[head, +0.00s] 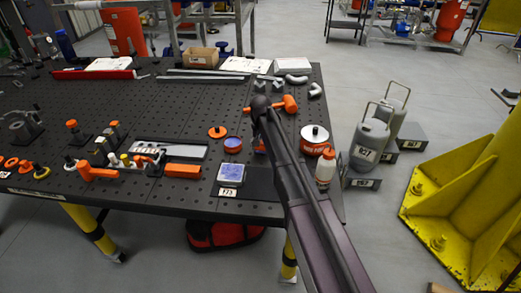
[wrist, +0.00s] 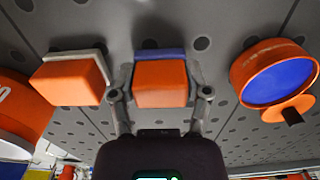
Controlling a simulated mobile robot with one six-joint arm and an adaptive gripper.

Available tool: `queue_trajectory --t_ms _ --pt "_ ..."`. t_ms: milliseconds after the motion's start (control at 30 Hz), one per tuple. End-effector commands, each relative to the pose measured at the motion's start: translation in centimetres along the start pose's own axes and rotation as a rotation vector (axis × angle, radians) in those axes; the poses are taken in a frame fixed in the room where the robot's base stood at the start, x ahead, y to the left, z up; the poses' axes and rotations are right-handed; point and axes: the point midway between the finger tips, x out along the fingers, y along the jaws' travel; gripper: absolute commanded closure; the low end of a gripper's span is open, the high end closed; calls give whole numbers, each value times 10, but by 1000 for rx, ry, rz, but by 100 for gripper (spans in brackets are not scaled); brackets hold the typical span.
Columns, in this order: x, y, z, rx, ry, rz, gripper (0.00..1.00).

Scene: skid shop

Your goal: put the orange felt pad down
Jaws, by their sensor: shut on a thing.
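My gripper (wrist: 160,92) reaches down over the perforated dark table (head: 190,95), its fingers on either side of an orange block (wrist: 160,83), which I take to be the orange felt pad. A blue-violet strip shows along the block's far edge. The gripper is shut on it. Whether it touches the table cannot be told. In the head view my arm covers most of the gripper, and a little orange shows beside it. A similar orange block (wrist: 72,80) with a grey edge lies left of the gripper in the wrist view, apart from it.
An orange-rimmed round tin with a blue inside (wrist: 281,76) lies right in the wrist view. In the head view, a labelled white-and-orange can (head: 314,140), a bottle (head: 326,168) and a blue-topped block (head: 231,174) stand near the arm. The table's middle has bare room.

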Motion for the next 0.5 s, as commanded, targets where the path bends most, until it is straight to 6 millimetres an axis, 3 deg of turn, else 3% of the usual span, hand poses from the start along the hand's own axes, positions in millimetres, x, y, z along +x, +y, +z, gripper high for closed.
queue_trajectory --t_ms 500 --pt "5 -1 0 -1 0 0 76"
